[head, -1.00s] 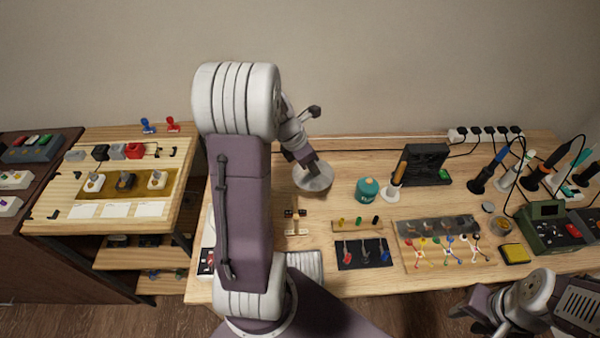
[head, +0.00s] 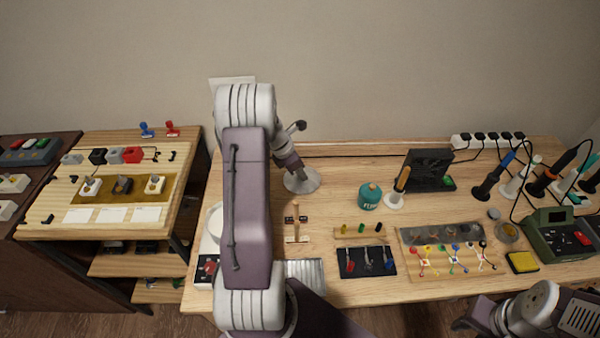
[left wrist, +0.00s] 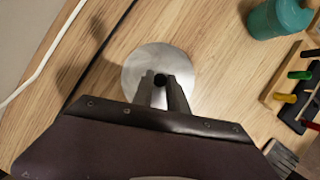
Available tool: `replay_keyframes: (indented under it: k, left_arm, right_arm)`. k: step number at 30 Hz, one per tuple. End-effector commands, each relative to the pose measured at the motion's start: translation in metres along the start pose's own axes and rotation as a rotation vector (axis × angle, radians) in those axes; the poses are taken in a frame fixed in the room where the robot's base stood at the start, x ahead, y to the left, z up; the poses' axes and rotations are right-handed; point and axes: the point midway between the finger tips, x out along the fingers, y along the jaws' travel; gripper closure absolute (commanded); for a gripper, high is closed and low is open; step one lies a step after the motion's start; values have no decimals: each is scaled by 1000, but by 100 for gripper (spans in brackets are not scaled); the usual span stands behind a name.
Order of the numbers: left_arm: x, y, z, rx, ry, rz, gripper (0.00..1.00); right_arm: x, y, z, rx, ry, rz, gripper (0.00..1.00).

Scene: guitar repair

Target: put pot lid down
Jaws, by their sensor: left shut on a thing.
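The pot lid is a round, shiny metal disc (head: 308,183) with a small dark knob (left wrist: 160,80). It is at the back left of the wooden workbench in the head view, partly hidden by my left arm. My right gripper is out of the head view; only part of that arm shows.
A small wooden rack (head: 361,232) with coloured pegs is nearer. A white round thing (head: 214,222) is partly behind my arm. Bare bench surrounds the lid.

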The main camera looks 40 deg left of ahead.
Motion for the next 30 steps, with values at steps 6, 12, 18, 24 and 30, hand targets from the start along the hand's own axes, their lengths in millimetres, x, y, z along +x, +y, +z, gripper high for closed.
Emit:
replay_keyframes:
  k: [6, 12, 18, 24, 30]
  left_arm:
    - [2, 0, -1, 0, 0, 0, 62]
    - [2, 0, -1, 0, 0, 0, 60]
    - [-8, 0, 1, 0, -1, 2, 60]
    - [-58, 2, 2, 1, -2, 6, 60]
    - [-103, 1, 2, 0, -2, 3, 60]
  right_arm:
    - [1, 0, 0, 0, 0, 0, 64]
    - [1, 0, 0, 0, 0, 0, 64]
    - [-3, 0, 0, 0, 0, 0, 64]
    - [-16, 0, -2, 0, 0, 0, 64]
    - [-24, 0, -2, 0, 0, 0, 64]
